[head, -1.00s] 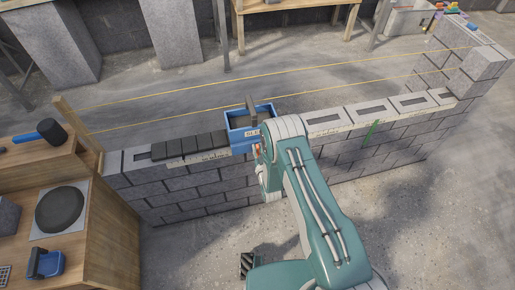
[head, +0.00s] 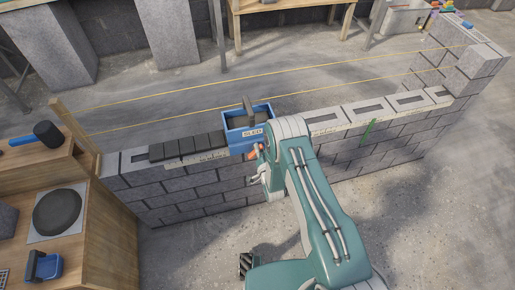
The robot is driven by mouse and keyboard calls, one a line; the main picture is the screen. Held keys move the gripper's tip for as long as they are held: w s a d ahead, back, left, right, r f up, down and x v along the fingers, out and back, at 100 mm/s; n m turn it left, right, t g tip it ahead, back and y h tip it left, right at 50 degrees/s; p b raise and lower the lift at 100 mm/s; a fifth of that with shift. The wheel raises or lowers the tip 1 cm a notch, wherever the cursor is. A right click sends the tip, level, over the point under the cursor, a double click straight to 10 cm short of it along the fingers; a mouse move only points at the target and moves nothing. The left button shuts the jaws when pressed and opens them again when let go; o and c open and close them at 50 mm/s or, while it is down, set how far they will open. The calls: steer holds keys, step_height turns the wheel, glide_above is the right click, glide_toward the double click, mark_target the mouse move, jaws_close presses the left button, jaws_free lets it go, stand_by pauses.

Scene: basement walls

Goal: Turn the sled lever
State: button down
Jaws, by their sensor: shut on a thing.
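The blue sled (head: 235,141) sits on top of the block wall, with a "SLED" label on its front and an upright grey part standing in it. A small orange-red lever (head: 254,153) shows at the sled's near right side, just left of my wrist. My gripper (head: 257,160) is at this lever and shut on it. My wrist and forearm hide most of the fingers and the sled's right front corner.
A dark mortar strip (head: 188,147) lies on the wall left of the sled. Hollow grey blocks (head: 370,110) top the wall to the right. Two yellow strings (head: 330,92) run behind it. A wooden bench (head: 110,218) stands at left with a mallet (head: 42,133) and a round black pad (head: 57,211).

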steer(key=m, duration=0.3)
steer(key=f+m, duration=0.1)
steer(key=shift+w+d+m, duration=0.1)
steer(key=shift+d+m, duration=0.2)
steer(key=shift+d, duration=0.1)
steer(key=shift+d+f+m, duration=0.1)
steer(key=shift+f+m, duration=0.2)
steer(key=shift+m, duration=1)
steer(key=shift+d+f+m, duration=0.1)
steer(key=shift+f+m, duration=0.15)
steer(key=shift+m, duration=1.05)
steer(key=shift+f, duration=0.1)
steer(key=c, duration=0.7)
jaws_free()
steer(key=shift+o, duration=0.2)
steer(key=shift+a, duration=0.1)
steer(key=v, duration=1.2)
